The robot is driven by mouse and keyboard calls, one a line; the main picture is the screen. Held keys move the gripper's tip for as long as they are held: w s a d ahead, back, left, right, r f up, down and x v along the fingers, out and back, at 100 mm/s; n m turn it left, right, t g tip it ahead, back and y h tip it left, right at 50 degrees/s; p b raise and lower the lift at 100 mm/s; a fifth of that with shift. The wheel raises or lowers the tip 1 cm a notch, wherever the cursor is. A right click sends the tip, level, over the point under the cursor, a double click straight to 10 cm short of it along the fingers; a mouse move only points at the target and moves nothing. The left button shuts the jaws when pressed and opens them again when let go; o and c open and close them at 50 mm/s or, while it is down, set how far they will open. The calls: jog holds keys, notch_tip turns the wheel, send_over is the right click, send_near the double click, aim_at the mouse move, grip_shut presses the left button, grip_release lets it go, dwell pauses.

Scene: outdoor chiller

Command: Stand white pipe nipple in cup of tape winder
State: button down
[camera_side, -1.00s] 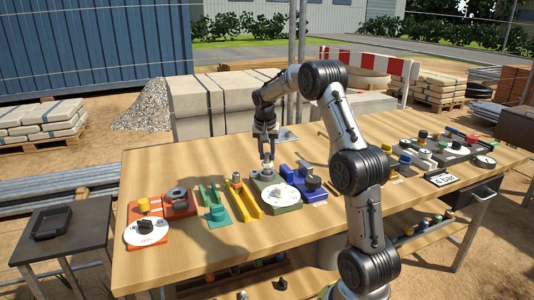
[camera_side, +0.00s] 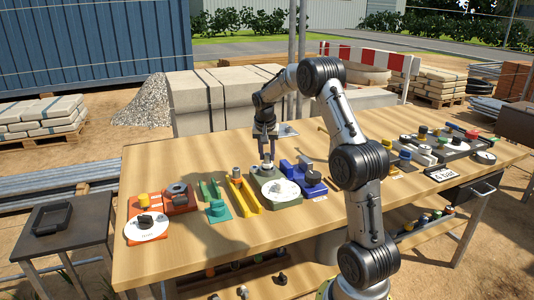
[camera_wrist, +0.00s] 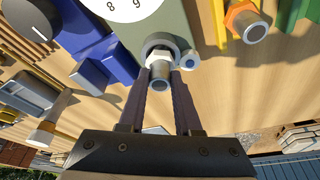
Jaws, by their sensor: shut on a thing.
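The white pipe nipple (camera_wrist: 160,70) has a hex collar and a round open end. My gripper (camera_side: 267,154) is shut on it, with one finger on each side in the wrist view (camera_wrist: 160,82). The tape winder (camera_side: 263,188) is a grey-green unit with a white numbered disc (camera_side: 280,194). Its round cup (camera_wrist: 152,45) shows as a ring right behind the nipple in the wrist view. The nipple is at the cup and looks roughly upright. The fingers and the nipple hide part of the cup, so I cannot tell how far inside it the nipple sits.
A blue device (camera_side: 306,180) stands close on the right of the winder. A yellow channel (camera_side: 245,200) with an orange-collared fitting (camera_wrist: 246,20) is on its left. A red unit (camera_side: 162,205) is further left. The table's front strip (camera_side: 230,255) is clear.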

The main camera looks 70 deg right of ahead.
aim_at(266, 172)
jog(key=c, duration=0.5)
grip_release()
jog(key=shift+o, duration=0.2)
jog(key=shift+f, duration=0.1)
jog(key=o, duration=0.4)
jog(key=shift+v, duration=3.6)
